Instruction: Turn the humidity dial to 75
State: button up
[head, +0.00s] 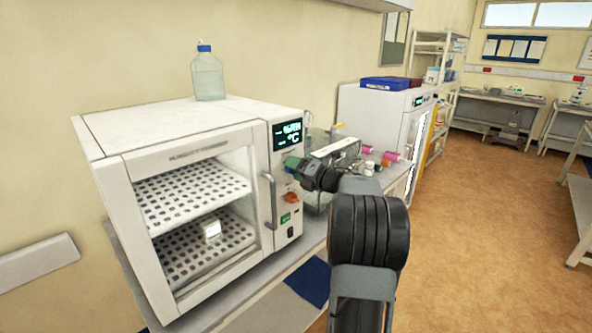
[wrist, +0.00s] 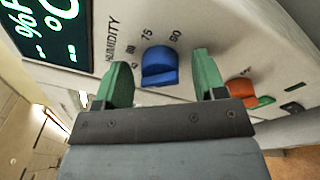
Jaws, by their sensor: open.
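The blue humidity dial (wrist: 159,67) is on the front panel of a white chamber (head: 190,112). The word HUMIDITY and several numbers, 75 among them, are printed around it in the wrist view. Which number the dial points to is not clear. My gripper (wrist: 161,62) is open, with one green finger on each side of the dial and a visible gap between dial and fingers. In the head view my gripper (head: 293,164) is at the panel and hides the dial.
An orange knob (wrist: 241,91) sits beside the dial, below it on the panel in the head view (head: 291,197). A lit display (head: 287,134) is above. The chamber's door handle (head: 270,200) stands left of my gripper. Bottles and a second white unit (head: 375,118) are behind.

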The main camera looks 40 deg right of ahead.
jog(key=shift+c, duration=0.4)
jog(key=shift+a, duration=0.1)
jog(key=c, duration=0.8)
jog(key=shift+f+m, duration=0.1)
jog(key=shift+m, duration=0.2)
jog(key=m+b, duration=0.1)
jog(key=m, duration=0.2)
jog(key=shift+f+m, duration=0.1)
jog(key=shift+m, duration=0.3)
jog(key=m+t, duration=0.1)
jog(key=m, duration=0.3)
jog(key=shift+f+m, duration=0.1)
jog(key=shift+m, duration=0.3)
jog(key=m+h, duration=0.1)
jog(key=m, duration=0.5)
jog(key=shift+t, duration=0.3)
jog(key=shift+f+m+h+p, duration=0.15)
jog(key=shift+m+p, duration=0.25)
jog(key=shift+m, duration=0.5)
jog(key=shift+m+h+p, duration=0.15)
jog(key=shift+m+p, duration=0.2)
jog(key=shift+m, duration=0.85)
